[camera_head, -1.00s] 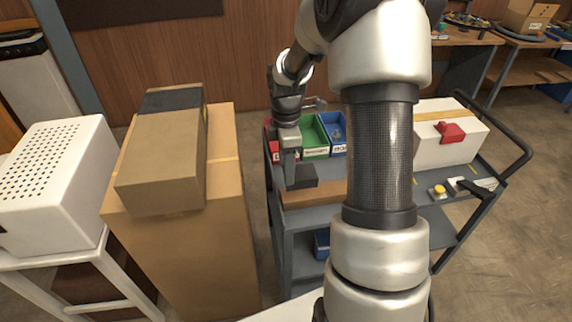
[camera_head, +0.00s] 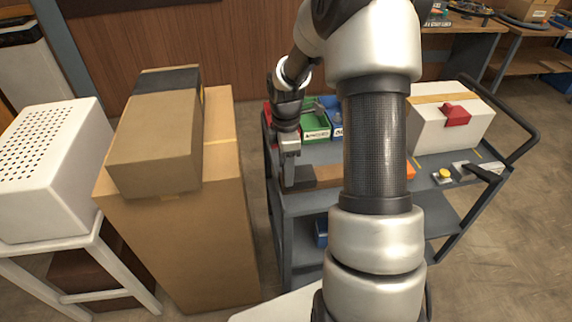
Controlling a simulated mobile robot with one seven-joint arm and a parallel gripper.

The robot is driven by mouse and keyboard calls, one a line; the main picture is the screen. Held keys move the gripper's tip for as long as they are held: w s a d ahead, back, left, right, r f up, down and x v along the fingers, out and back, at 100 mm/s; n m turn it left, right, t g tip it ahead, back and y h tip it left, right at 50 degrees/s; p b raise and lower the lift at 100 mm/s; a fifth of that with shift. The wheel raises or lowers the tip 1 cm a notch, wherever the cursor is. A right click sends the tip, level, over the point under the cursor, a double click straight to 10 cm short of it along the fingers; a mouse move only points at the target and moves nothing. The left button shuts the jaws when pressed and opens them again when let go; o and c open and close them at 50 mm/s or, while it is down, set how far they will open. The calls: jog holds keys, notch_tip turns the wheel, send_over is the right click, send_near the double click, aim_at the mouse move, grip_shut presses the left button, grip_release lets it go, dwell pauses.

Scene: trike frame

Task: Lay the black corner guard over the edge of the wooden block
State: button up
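The wooden block (camera_head: 328,175) is a long brown piece lying on the cart's top shelf, and its right part is hidden behind my arm. The black corner guard (camera_head: 302,178) is a small dark piece at the block's left end. It appears to touch or rest on the block there, but I cannot tell how it sits over the edge. My gripper (camera_head: 289,178) points down at the guard's left side and appears shut on it. The fingertips are small and partly merge with the dark guard.
The grey cart (camera_head: 290,207) carries a green bin (camera_head: 316,134), a white box with a red piece (camera_head: 450,118) and a yellow button (camera_head: 444,174). A tall cardboard box (camera_head: 222,215) stands left of the cart. My arm covers the cart's middle.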

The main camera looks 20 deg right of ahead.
jog(key=shift+f, duration=0.6)
jog(key=o, duration=1.1)
jog(key=shift+r, duration=0.1)
notch_tip(320, 180, up, 17)
jog(key=p, duration=0.2)
jog(key=shift+r, duration=0.15)
